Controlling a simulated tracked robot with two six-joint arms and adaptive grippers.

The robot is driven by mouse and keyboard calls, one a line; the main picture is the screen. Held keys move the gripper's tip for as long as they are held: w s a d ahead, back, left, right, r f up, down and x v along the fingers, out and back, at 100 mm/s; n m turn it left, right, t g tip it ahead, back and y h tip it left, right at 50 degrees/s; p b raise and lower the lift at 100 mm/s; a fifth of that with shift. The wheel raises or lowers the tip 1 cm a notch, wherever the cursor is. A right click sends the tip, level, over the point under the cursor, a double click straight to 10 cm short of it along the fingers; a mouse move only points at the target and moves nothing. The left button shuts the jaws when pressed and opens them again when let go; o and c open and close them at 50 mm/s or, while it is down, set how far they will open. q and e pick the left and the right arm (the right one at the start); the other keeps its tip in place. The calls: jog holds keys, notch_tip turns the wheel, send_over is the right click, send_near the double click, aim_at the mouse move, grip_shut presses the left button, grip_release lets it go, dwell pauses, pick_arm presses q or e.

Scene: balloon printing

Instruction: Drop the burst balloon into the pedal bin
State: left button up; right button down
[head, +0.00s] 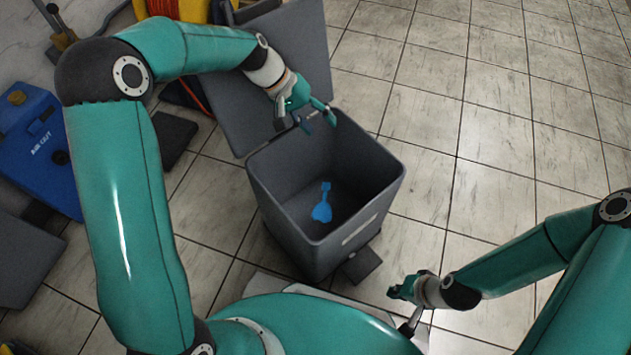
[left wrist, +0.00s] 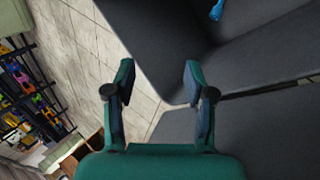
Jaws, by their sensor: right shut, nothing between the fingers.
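The blue burst balloon (head: 322,207) is inside the grey pedal bin (head: 376,208), low down between its walls. I cannot tell whether it is falling or lying on the bottom. A bit of the balloon (left wrist: 216,11) also shows at the top of the left wrist view. The bin's lid (head: 300,50) is up. My left gripper (head: 308,122) is open and empty above the bin's far rim, apart from the balloon. My right gripper (head: 398,290) is shut and empty, at the lower right of the bin.
The bin's pedal (head: 360,265) sticks out at its front. A blue case (head: 35,130) stands at the far left. Yellow and orange items (head: 190,90) are behind the bin. In the left wrist view a shelf (left wrist: 35,90) holds colourful items. The tiled floor at right is clear.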

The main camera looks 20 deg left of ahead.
pick_arm(q)
notch_tip(320, 180, up, 10)
dwell(0.7)
jog(key=shift+f, duration=0.1)
